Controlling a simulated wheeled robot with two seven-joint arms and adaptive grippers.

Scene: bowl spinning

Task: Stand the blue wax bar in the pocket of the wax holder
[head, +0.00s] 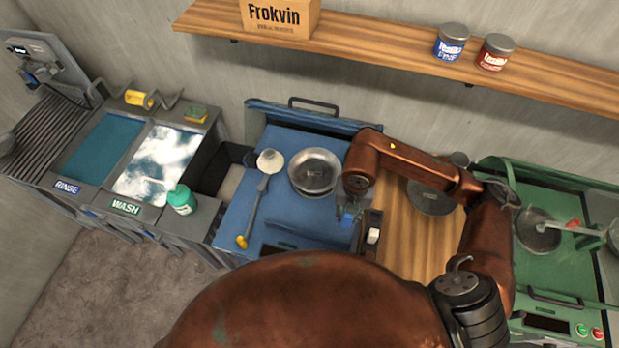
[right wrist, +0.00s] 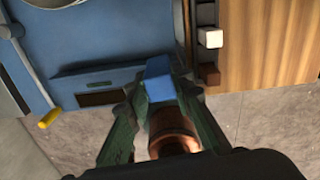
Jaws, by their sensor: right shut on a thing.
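The blue wax bar (head: 347,217) is between the fingers of my right gripper (head: 346,205), which is shut on it. In the right wrist view the bar (right wrist: 158,80) sticks out past the fingertips of the gripper (right wrist: 155,98). The dark wax holder (head: 376,216) is just to the right of the bar, apart from it, at the seam between blue station and wooden counter. It holds a white bar (head: 373,235); a white bar (right wrist: 210,38) and a brown bar (right wrist: 208,73) show there in the wrist view. Its empty pocket is not clear. My left gripper is out of view.
The blue station (head: 275,150) carries a metal bowl (head: 315,171) and a ladle-like tool (head: 258,195) with a yellow end. A dark pan (head: 430,199) is on the wooden counter (head: 415,245). A shelf (head: 400,42) runs along the wall above.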

